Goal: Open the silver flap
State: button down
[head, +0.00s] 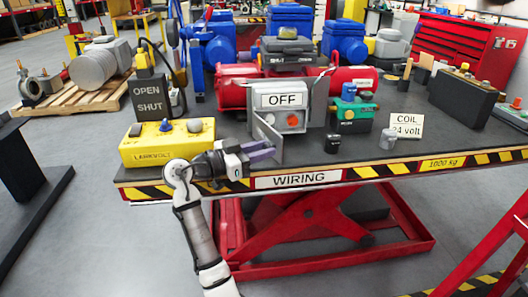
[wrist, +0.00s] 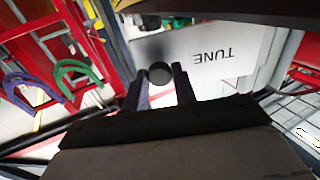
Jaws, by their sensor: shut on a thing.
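The silver flap (head: 268,138) hangs from the left side of the grey box (head: 304,92) marked OFF and stands swung outward, towards the front of the table. A red button (head: 293,120) shows on the box's front. My gripper (head: 270,153) reaches in from the left, with its purple fingers at the flap's lower part. In the wrist view, a pale panel (wrist: 215,75) with the word TUNE upside down fills the upper middle. My gripper (wrist: 160,82) has its fingers on either side of a round black knob (wrist: 160,71) on this panel and is shut on it.
A yellow control box (head: 167,143) stands left of my gripper. A green device (head: 350,112), a small black cylinder (head: 332,143) and a COIL sign (head: 406,126) stand to the right. A red tank (head: 235,88) lies behind. The table's striped front edge (head: 420,164) is below.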

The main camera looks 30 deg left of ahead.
jog(key=shift+f, duration=0.1)
jog(key=c, duration=1.1)
grip_release()
jog(key=b+v, duration=0.2)
jog(key=v, duration=1.1)
jog(key=shift+s+a, duration=0.2)
jog(key=shift+s, duration=0.1)
